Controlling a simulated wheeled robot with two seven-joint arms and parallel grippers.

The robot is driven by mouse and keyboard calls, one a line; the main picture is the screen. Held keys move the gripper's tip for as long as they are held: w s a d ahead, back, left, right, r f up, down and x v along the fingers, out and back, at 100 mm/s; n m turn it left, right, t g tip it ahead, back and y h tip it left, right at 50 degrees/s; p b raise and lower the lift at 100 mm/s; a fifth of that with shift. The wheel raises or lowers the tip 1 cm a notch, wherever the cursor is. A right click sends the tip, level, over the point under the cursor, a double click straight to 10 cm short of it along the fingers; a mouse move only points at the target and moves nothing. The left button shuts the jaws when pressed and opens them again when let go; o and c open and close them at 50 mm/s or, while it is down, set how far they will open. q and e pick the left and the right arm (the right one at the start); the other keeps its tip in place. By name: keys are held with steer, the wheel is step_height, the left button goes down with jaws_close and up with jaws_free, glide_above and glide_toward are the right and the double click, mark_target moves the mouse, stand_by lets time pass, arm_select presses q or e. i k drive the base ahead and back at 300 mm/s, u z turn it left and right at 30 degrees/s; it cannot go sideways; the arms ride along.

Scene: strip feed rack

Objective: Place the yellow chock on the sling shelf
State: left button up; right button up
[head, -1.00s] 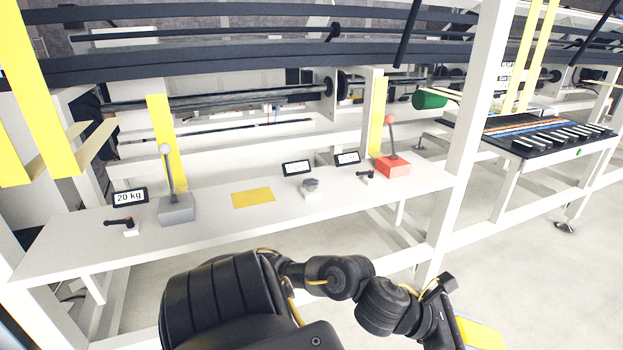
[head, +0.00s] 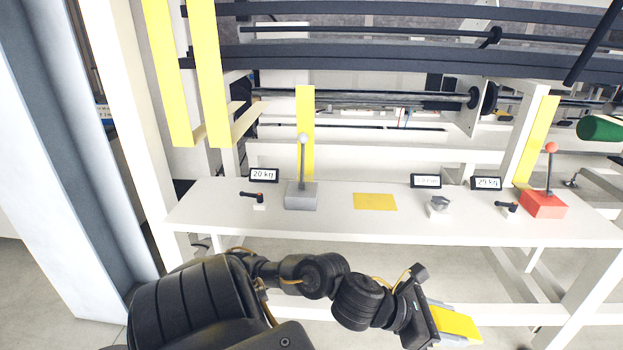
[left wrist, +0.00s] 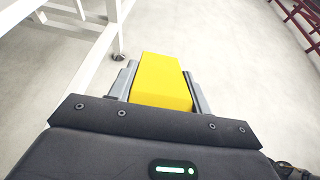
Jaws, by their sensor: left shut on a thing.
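The yellow chock (head: 454,323) is held between the fingers of my left gripper (head: 448,318), low in front of the white shelf in the head view. In the left wrist view the chock (left wrist: 161,80) sits between the two grey fingers of the left gripper (left wrist: 162,88), above the floor. The chock is apart from the shelf. I cannot tell which surface is the sling shelf; the white shelf (head: 340,222) in front of me bears a flat yellow patch (head: 375,202). My right gripper is not in view.
Yellow uprights (head: 305,130) rise behind. A white post stands at the left.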

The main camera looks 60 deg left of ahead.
mark_target(374, 197)
steer(key=u, duration=0.7)
steer(key=i, duration=0.2)
